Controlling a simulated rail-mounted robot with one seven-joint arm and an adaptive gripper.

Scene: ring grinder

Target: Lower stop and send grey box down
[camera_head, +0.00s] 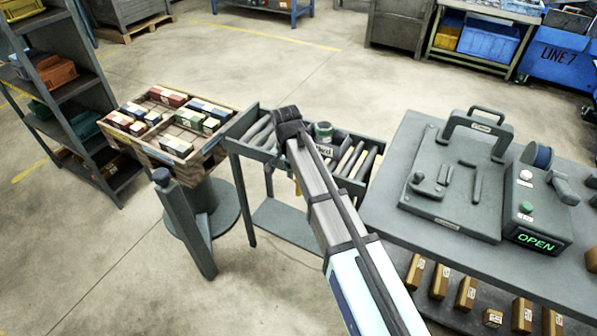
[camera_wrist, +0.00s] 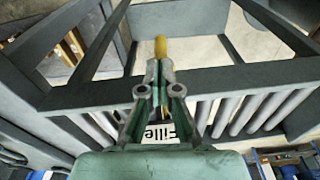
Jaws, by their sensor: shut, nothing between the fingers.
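My gripper (camera_wrist: 157,70) is shut and empty in the wrist view, with green-grey fingers pointing into the grey frame of a roller stand (camera_wrist: 110,95). A yellow-ended peg (camera_wrist: 160,46) shows just beyond the fingertips. It may be the stop, and I cannot tell whether the fingers touch it. A white label reading "Fille…" (camera_wrist: 158,133) shows partly between the fingers. In the head view the roller stand (camera_head: 232,142) is under the end of my arm, which hides my fingertips and part of its middle. I cannot pick out a grey box for certain.
A wooden crate of small coloured boxes (camera_head: 200,165) stands left of the rollers, beside a grey post (camera_head: 185,225). At right, a grey table (camera_head: 400,205) carries a handled fixture (camera_head: 450,215) and a control box lit "OPEN" (camera_head: 535,205). Shelving (camera_head: 85,95) stands far left.

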